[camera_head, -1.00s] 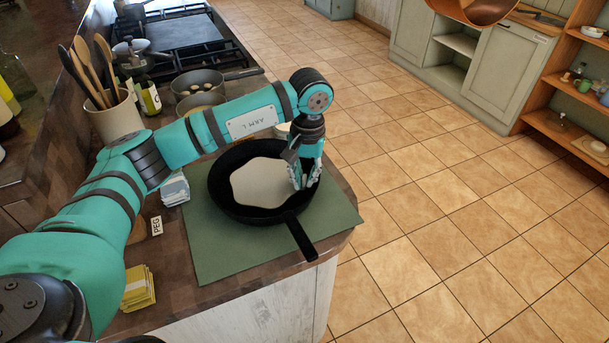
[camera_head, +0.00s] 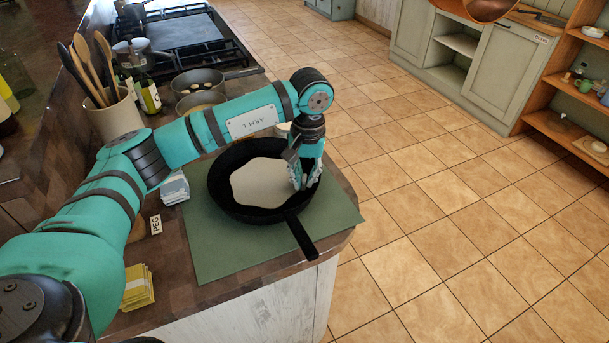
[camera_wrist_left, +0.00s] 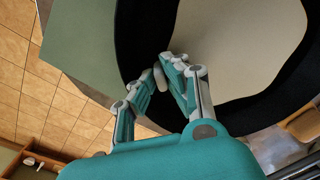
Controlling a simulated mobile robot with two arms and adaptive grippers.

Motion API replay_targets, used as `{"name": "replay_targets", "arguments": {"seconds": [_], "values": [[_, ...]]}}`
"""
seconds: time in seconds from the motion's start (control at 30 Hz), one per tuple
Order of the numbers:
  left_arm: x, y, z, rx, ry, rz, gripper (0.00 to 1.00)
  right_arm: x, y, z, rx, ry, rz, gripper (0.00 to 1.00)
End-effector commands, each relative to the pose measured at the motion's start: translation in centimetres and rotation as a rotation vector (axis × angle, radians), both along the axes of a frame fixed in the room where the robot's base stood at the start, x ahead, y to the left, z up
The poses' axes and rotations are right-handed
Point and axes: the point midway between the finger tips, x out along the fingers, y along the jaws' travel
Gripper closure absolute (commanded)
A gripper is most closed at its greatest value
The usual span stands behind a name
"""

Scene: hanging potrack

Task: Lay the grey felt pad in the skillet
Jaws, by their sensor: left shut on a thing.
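The black skillet (camera_head: 230,207) sits on a green mat, its handle (camera_head: 301,238) pointing toward the front right. The pale grey felt pad (camera_head: 259,184) lies inside the skillet, mostly flat, with its right edge at my left gripper (camera_head: 303,185). My left gripper points down inside the right side of the pan and is shut on the pad's edge. In the left wrist view, the fingertips (camera_wrist_left: 165,80) meet at the edge of the pad (camera_wrist_left: 240,45), over the black skillet (camera_wrist_left: 150,35). The exact pinch is partly hidden by the fingers. My right gripper is not in view.
The green mat (camera_head: 225,258) lies near the counter's right edge. Pale blue packets (camera_head: 174,188), a PEG label (camera_head: 156,224) and a yellow stack (camera_head: 138,287) are to its left. Pots (camera_head: 197,84) and a utensil crock (camera_head: 113,119) stand behind. A copper pan (camera_head: 480,10) hangs at upper right.

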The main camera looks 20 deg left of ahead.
Motion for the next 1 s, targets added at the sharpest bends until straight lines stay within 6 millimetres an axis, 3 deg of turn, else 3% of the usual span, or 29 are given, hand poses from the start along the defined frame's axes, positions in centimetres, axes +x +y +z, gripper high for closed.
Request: {"name": "replay_targets", "arguments": {"seconds": [0.67,0.7,0.9,1.0], "values": [[-0.06,-0.1,-0.34,-0.001,0.002,-0.002,1.0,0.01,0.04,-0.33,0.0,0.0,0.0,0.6],[-0.06,-0.1,-0.34,-0.001,0.002,-0.002,0.89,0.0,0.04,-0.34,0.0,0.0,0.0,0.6],[-0.05,-0.15,-0.33,-0.001,0.002,-0.003,0.63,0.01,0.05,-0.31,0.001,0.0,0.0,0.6],[-0.04,-0.21,-0.29,-0.002,0.001,-0.004,0.63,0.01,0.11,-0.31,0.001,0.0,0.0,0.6]]}}
